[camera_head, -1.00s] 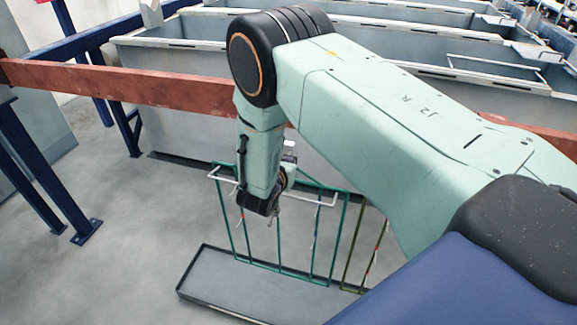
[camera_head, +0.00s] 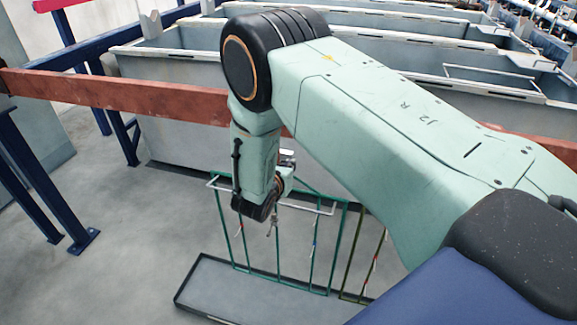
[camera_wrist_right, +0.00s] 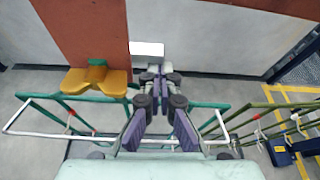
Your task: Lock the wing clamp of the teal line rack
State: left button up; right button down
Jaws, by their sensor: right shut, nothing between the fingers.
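The teal line rack (camera_head: 311,261) is a thin green wire frame hanging below the red-brown beam, and its top bars (camera_wrist_right: 60,98) also show in the right wrist view. The wing clamp (camera_wrist_right: 113,83) has two yellow-orange wings and a teal middle; they spread left and right at the end of a red-brown surface. In the head view my right arm hides the clamp. My right gripper (camera_wrist_right: 160,82) is shut and empty, to the right of the clamp and apart from it in the wrist picture. In the head view its fingers are largely hidden by my wrist. My left gripper is out of view.
The red-brown beam (camera_head: 120,96) runs across in front of grey tanks (camera_head: 188,140). A pale block (camera_wrist_right: 147,48) sits just beyond the fingers. A yellow-olive rack (camera_wrist_right: 262,118) hangs at the right. A shallow dark-rimmed tray (camera_head: 215,290) lies under the racks. Open floor lies left.

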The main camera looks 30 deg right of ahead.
aim_at(285, 152)
jog(key=shift+d+r, duration=0.1)
jog(key=r+n, duration=0.1)
jog(key=r+n+g+h+b, duration=0.1)
jog(key=n, duration=0.1)
jog(key=r+n+g+h, duration=0.1)
jog(key=shift+w+a+r+n+b, duration=0.15)
jog(key=shift+w+a+n+b, duration=0.15)
jog(key=shift+n, duration=0.1)
jog(key=shift+r, duration=0.2)
jog(key=shift+w+r, duration=0.1)
jog(key=shift+r, duration=0.05)
dwell(0.4)
dwell(0.3)
